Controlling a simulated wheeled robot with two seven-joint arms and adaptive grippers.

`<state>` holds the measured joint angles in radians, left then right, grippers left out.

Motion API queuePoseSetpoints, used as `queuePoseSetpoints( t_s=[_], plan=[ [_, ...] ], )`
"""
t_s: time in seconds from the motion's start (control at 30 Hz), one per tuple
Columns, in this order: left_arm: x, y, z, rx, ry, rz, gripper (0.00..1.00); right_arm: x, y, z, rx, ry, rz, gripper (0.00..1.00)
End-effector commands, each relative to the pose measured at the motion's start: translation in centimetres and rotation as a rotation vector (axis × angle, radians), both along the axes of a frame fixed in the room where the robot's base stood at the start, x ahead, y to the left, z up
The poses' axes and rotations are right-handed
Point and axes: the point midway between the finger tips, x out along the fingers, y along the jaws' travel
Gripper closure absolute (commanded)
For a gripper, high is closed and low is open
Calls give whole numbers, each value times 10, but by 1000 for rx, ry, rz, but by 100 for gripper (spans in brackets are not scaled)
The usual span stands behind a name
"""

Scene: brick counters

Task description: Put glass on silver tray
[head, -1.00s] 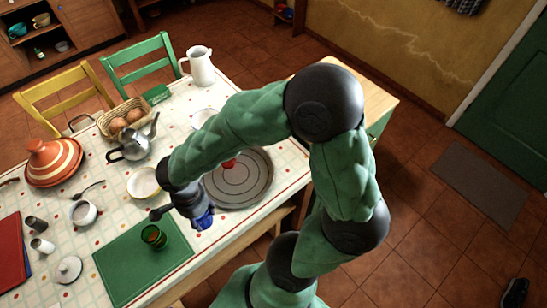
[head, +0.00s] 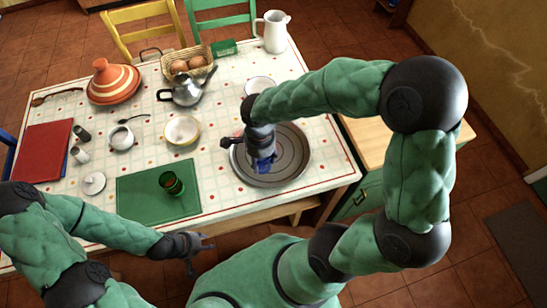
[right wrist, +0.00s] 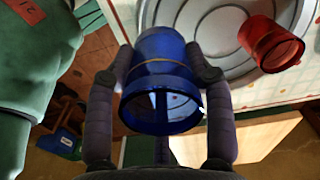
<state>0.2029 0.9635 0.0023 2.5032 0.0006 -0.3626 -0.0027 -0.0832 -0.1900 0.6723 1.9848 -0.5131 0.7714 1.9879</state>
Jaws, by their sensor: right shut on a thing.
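My right gripper (head: 262,152) is shut on a blue glass (head: 264,164) and holds it over the round silver tray (head: 297,172). In the right wrist view the blue glass (right wrist: 160,70) sits between both fingers. I cannot tell whether it touches the tray. A red glass (right wrist: 271,43) stands on the tray in the right wrist view; in the head view my right arm hides it. A green glass (head: 171,184) stands on the green mat (head: 135,200). My left gripper (head: 203,255) is open and empty, in front of the table edge.
Left of the tray are a yellow-rimmed bowl (head: 182,131), a kettle (head: 187,90), a white pot (head: 121,138) and a striped tagine (head: 113,85). A small plate (head: 259,84) lies behind the tray. A white jug (head: 272,32) stands at the back.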

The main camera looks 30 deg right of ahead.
Motion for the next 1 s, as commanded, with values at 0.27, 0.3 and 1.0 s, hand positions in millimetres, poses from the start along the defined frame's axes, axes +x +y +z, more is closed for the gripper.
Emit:
queuePoseSetpoints(
  t_s=[0.27,0.3,1.0],
  plan=[
    [0,0,-18,0,1,0,60,22,-39,-43,0,2,-3,84],
    [0,0,-20,0,1,0,60,24,-42,-48,0,1,-3,84],
    [0,0,-40,0,1,0,60,33,-58,-98,0,-1,0,84]
  ],
)
